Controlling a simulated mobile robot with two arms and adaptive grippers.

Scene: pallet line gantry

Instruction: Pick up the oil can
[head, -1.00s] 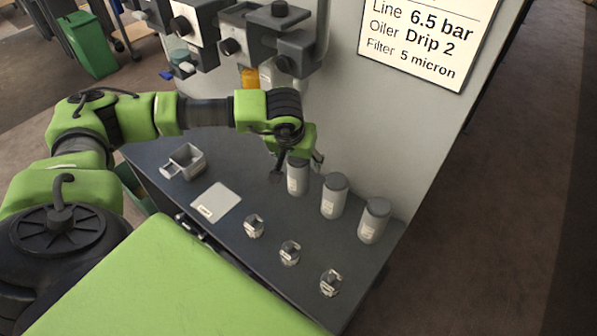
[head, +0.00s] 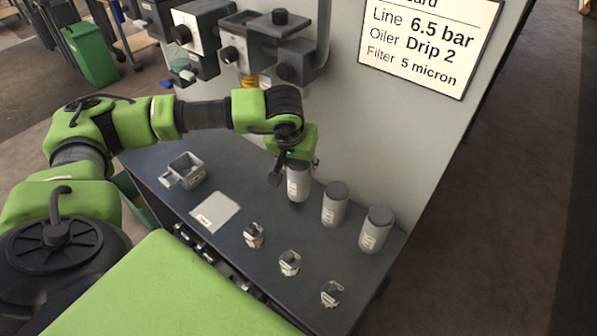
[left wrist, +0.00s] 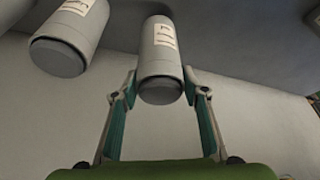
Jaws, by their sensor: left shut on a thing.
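Three grey cylindrical cans with dark lids and small labels stand in a row along the wall side of the bench. My left gripper (head: 294,166) is at the leftmost can (head: 299,187), coming from above, and is shut on it near its lid. In the left wrist view this can (left wrist: 161,45) sits between the two fingers (left wrist: 160,84). The middle can (head: 335,206) and the right can (head: 376,230) stand apart from the gripper. The label words are too small to read, so I cannot tell which can holds oil. My right gripper is not in view.
The dark bench (head: 225,255) carries a grey open box with a handle (head: 184,171), a pale plate (head: 215,212) and three small metal fittings (head: 290,262). Filter and regulator blocks (head: 235,45) hang above at the back. A sign (head: 430,45) is on the wall.

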